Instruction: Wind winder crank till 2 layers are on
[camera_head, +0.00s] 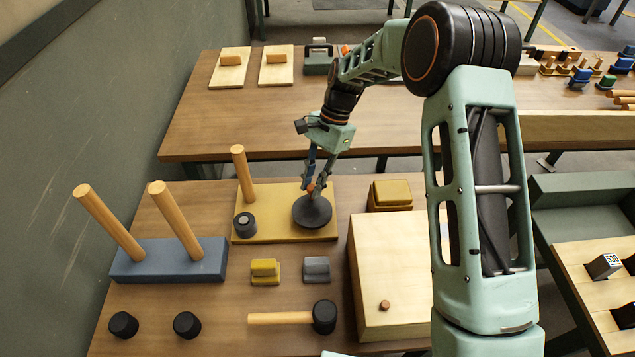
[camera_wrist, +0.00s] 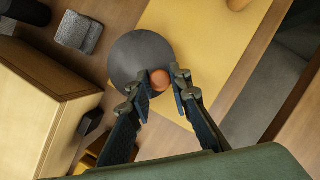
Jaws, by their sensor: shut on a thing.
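A dark round disc (camera_head: 312,212) lies on a yellow board (camera_head: 275,236) and looks like the winder crank. An orange knob (camera_wrist: 160,79) stands on the disc, off its centre. The disc also shows in the wrist view (camera_wrist: 138,52). My gripper (camera_head: 314,188) reaches down from above, and its two fingers in the wrist view (camera_wrist: 160,88) are closed around the knob. An upright wooden post (camera_head: 243,175) and a short black piece with a grey top (camera_head: 245,224) are on the board left of the disc. I cannot make out any wound layers.
A blue base (camera_head: 170,262) with two tilted-looking wooden pegs stands left. A mallet (camera_head: 323,317), yellow block (camera_head: 264,271), grey block (camera_head: 316,269) and black knobs lie in front. A pale wooden box (camera_head: 390,270) is right; another table stands behind.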

